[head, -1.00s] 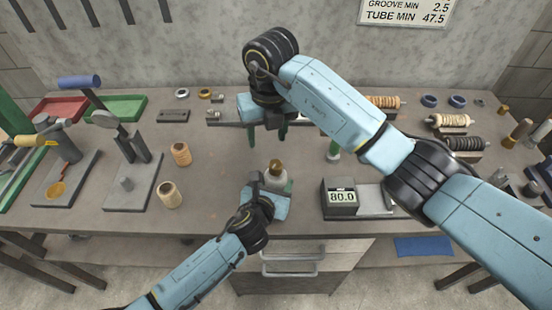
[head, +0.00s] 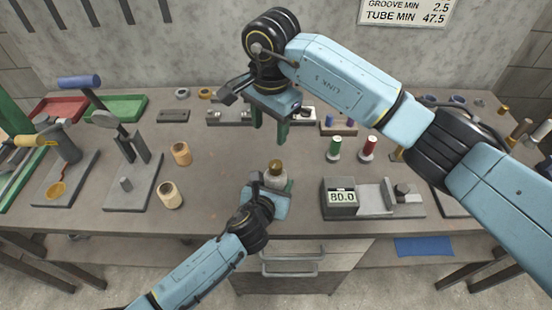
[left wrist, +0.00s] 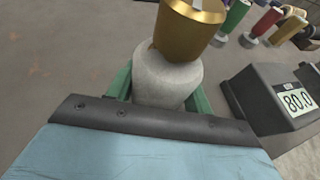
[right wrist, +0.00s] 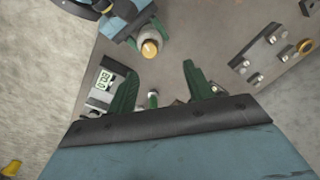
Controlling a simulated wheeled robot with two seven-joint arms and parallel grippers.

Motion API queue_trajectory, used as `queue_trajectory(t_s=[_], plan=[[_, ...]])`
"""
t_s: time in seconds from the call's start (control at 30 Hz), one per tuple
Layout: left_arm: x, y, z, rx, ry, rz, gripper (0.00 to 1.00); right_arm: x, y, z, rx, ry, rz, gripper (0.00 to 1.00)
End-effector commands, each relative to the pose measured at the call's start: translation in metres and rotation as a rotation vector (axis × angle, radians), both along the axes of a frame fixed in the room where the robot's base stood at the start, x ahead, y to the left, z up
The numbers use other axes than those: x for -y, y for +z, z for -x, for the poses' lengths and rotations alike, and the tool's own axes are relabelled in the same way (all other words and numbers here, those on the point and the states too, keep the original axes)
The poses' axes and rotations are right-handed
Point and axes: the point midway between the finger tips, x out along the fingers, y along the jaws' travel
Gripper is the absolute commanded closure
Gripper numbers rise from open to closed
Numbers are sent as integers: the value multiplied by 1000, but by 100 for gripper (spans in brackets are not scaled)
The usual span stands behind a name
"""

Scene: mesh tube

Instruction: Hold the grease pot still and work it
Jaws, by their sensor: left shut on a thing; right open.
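The grease pot (head: 276,176) is a pale grey pot with a brass-coloured cap, standing upright near the front edge of the bench. My left gripper (head: 272,186) is shut on the pot's body from the front. The left wrist view shows the pot (left wrist: 167,78) between green fingers, its gold cap on top. My right gripper (head: 270,130) is open and empty, pointing down above the bench behind the pot. In the right wrist view its green fingers (right wrist: 158,88) are spread, and the pot (right wrist: 148,42) shows beyond them, apart from them.
A gauge reading 80.0 (head: 341,198) stands right of the pot. Green and red spools (head: 334,148) stand behind it. Two tan cylinders (head: 171,196) and lever presses (head: 124,184) are at left. A metal block fixture (head: 229,116) lies at the back.

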Motion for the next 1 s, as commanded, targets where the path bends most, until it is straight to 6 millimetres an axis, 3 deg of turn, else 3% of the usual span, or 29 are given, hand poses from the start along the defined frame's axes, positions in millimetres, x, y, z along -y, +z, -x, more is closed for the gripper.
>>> queue_trajectory(t_s=[0.6,0.8,1.0], plan=[[0,0,0,-1,1,-2,80,10,15,6,0,1236,58,48],[0,0,0,-1,1,-1,80,13,17,8,-5,1488,62,48],[0,0,0,0,1,0,80,14,13,8,-8,1576,61,48]])
